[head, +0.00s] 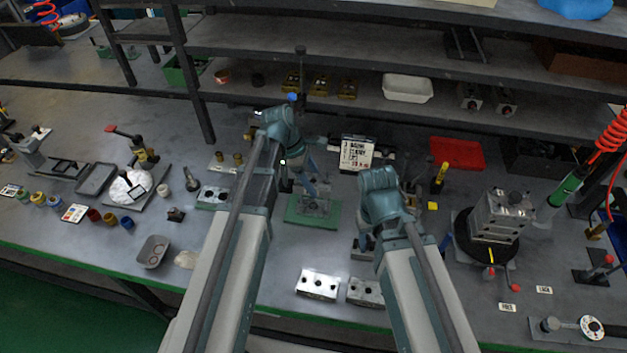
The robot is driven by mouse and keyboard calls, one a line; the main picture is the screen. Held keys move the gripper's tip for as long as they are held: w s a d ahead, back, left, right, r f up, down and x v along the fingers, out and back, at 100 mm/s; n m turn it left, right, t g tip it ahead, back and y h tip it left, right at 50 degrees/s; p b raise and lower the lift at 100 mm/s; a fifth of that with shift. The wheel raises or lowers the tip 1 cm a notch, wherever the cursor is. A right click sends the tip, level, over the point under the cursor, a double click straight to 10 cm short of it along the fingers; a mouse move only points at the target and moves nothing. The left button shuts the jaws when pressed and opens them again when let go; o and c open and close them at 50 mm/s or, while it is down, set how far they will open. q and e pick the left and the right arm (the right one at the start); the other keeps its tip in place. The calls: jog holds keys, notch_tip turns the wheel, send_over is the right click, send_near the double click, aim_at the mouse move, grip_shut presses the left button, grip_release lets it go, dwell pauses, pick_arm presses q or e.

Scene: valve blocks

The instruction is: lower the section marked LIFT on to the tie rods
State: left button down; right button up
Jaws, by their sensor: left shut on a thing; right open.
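My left gripper (311,187) is shut on a metal piece (318,205) at the green plate (299,217) in mid-bench; the arm's wrist partly hides it. I cannot tell whether this piece touches the plate, and no LIFT mark or tie rods can be read on it. My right gripper (364,245) is open, low over the bench to the right of the plate and behind two metal blocks. The front blocks, a bright one (317,284) and a greyer one (366,292), lie flat with dark holes. Another holed block (213,197) lies left of the plate.
A tall metal block stack (502,216) stands on a dark round turntable (465,243) at right. A lettered board (357,153) stands behind the plate. A red tray (457,152) lies at the back, under shelves (330,60). The bench between plate and front blocks is mostly clear.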

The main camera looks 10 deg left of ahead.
pick_arm(q)
jog(key=shift+f+b, duration=0.85)
jog(key=shift+f, duration=0.1)
grip_release()
jog(key=shift+r, duration=0.2)
jog(key=p+v, duration=1.2)
jog(key=v, duration=0.1)
jog(key=shift+a+r+p, duration=0.15)
jog(key=shift+a+p, duration=0.05)
jog(key=shift+p, duration=0.15)
jog(key=s+d+f+m+y+b, duration=0.2)
jog(key=s+d+m, duration=0.3)
jog(key=s+m, duration=0.3)
jog(key=s+d+f+m+y+b, duration=0.3)
jog(key=s+d+m, duration=0.3)
jog(key=m, duration=0.7)
jog(key=shift+s+f+m+y, duration=0.4)
jog(key=shift+s+f, duration=0.35)
jog(key=shift+s, duration=0.15)
